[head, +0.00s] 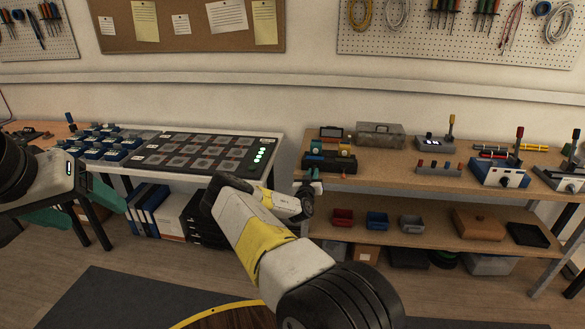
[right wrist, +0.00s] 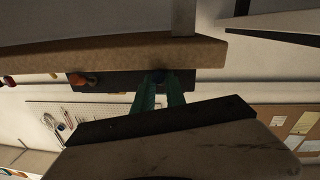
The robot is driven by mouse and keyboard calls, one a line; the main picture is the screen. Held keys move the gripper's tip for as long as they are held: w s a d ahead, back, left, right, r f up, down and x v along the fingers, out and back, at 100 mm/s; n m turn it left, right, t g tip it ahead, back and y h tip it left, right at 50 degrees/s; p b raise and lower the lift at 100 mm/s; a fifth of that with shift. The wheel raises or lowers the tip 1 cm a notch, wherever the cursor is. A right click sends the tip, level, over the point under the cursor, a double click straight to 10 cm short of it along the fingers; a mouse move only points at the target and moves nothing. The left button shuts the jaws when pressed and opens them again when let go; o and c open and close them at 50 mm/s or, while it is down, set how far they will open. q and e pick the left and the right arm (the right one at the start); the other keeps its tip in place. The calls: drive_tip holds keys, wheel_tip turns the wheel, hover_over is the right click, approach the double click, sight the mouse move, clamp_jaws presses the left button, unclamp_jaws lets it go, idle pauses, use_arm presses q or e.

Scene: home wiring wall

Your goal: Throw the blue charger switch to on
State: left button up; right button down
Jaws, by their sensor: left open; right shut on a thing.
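A dark switch box (head: 338,164) stands at the left front edge of the wooden workbench, with an orange knob (head: 344,150) on it. In the right wrist view, the dark box (right wrist: 112,83) shows beside the bench edge, with an orange knob (right wrist: 85,80) and a dark blue knob (right wrist: 158,76). My right gripper (right wrist: 159,88) is shut on the blue knob, its green fingers on either side. Whether the switch is on or off cannot be told. My left gripper (head: 84,208) is open and empty at the left.
A table with a dark panel (head: 200,152) is at left.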

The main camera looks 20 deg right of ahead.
sight(314, 168)
drive_tip(key=shift+r, duration=0.1)
drive_tip(key=shift+r+g+y, duration=0.55)
drive_tip(key=shift+g+y, duration=0.15)
drive_tip(key=shift+g, duration=0.3)
drive_tip(key=g+y, duration=0.1)
drive_tip(key=r+g, duration=0.1)
drive_tip(key=shift+w+d+r+g+y, duration=0.1)
drive_tip(key=shift+r+g+y, duration=0.1)
drive_tip(key=shift+g+y, duration=0.2)
drive_tip(key=g, duration=0.1)
drive_tip(key=y, duration=0.1)
drive_tip(key=r+g+y, duration=0.1)
drive_tip(key=shift+w+d+n+g, duration=0.15)
drive_tip(key=shift+w+n+g, duration=0.1)
drive_tip(key=shift+n+g, duration=0.05)
drive_tip(key=shift+w+r+g+y, duration=0.15)
drive_tip(key=shift+g+y, duration=0.35)
drive_tip(key=shift+g, duration=0.4)
drive_tip(key=c, duration=1.7)
unclamp_jaws()
